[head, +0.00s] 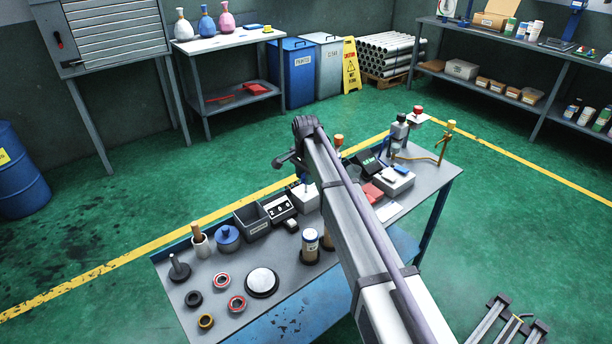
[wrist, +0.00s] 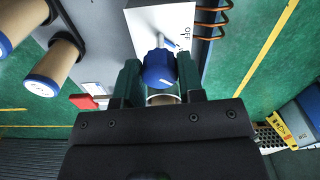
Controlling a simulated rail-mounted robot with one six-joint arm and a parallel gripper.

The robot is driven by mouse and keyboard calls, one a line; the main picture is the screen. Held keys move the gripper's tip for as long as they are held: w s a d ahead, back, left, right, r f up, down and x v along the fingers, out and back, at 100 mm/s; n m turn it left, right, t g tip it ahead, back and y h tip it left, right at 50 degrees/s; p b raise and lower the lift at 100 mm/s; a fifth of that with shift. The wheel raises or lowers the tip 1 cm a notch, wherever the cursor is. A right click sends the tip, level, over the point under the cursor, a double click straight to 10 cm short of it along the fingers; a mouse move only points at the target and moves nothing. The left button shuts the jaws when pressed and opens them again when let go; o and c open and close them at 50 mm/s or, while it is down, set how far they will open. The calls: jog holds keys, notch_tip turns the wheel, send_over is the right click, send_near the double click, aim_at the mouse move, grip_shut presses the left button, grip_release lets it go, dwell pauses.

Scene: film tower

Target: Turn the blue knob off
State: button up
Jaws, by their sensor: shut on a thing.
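The blue knob (wrist: 158,68) sits in front of a white panel (wrist: 152,22) in the wrist view. The panel carries the word OFF to the right of the knob. A short pale pointer at the knob's upper right slants toward the lettering. My gripper (wrist: 159,75) has a dark green finger on either side of the knob and is shut on it. In the head view, a white box (head: 306,198) stands on the bench beside my arm; my arm hides much of that area, and my fingers cannot be made out there.
Copper coils (wrist: 212,16) run close right of the panel.

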jog(key=shift+n, duration=0.3)
jog(key=n, duration=0.7)
jog(key=shift+n, duration=0.3)
dwell(0.4)
jog(key=o, duration=0.9)
jog(key=shift+r, duration=0.1)
